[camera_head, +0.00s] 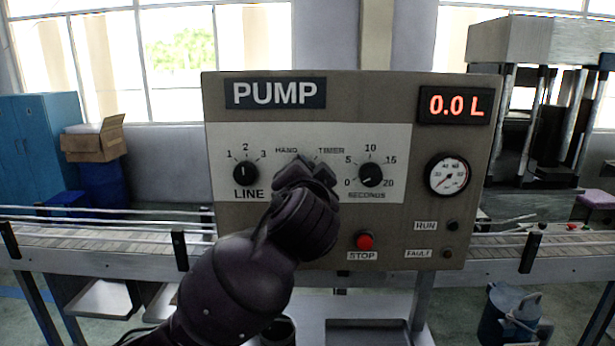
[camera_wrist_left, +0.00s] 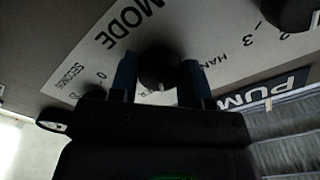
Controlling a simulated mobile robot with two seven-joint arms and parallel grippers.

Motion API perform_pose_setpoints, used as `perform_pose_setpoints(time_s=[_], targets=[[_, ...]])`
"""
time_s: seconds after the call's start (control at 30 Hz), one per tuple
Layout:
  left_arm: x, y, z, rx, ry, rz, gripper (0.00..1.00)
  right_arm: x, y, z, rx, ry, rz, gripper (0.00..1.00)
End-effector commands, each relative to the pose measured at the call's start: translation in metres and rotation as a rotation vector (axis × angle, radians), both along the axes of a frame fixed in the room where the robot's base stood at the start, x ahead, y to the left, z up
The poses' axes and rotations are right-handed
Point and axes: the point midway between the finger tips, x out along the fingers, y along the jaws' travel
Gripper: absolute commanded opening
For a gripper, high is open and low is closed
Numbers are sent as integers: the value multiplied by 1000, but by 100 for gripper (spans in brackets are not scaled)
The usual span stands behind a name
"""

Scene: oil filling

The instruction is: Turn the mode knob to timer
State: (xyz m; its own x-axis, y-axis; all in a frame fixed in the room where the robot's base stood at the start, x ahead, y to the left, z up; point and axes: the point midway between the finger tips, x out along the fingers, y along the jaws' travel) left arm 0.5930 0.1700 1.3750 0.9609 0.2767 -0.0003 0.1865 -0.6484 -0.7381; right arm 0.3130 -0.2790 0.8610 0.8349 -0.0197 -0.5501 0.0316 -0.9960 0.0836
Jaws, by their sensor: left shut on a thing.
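The mode knob is a dark round knob between the LINE and SECONDS knobs on the pump panel (camera_head: 230,140). In the head view it is mostly hidden behind my left gripper (camera_head: 306,172). In the left wrist view, the two blue fingers of my left gripper (camera_wrist_left: 158,82) stand on either side of the mode knob (camera_wrist_left: 157,66) and are shut on it. Its white pointer mark faces the bottom of that view, near a partly covered label ending in R, away from HAND. The HAND and TIMER labels show above the knob in the head view. My right gripper is not in view.
The LINE knob (camera_head: 246,172) is left of my gripper and the SECONDS knob (camera_head: 371,174) is close on its right. The red STOP button (camera_head: 364,241) is below right. The display (camera_head: 455,105) reads 0.0 L. A conveyor (camera_head: 110,240) runs behind the panel.

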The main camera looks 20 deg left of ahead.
Motion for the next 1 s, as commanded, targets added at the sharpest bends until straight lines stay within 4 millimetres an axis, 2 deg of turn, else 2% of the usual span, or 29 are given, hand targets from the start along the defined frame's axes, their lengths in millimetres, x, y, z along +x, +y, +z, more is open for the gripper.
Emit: perform_pose_setpoints(time_s=[0.4,0.43,0.6,0.87,1.0], targets=[[0,0,0,10,3,0,20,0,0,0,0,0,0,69],[0,0,0,10,3,0,47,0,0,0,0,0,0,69],[0,0,0,9,2,0,69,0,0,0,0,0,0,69],[-1,0,0,8,2,-1,69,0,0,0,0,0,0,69],[-10,-4,-1,7,1,-2,69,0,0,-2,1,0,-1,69]])
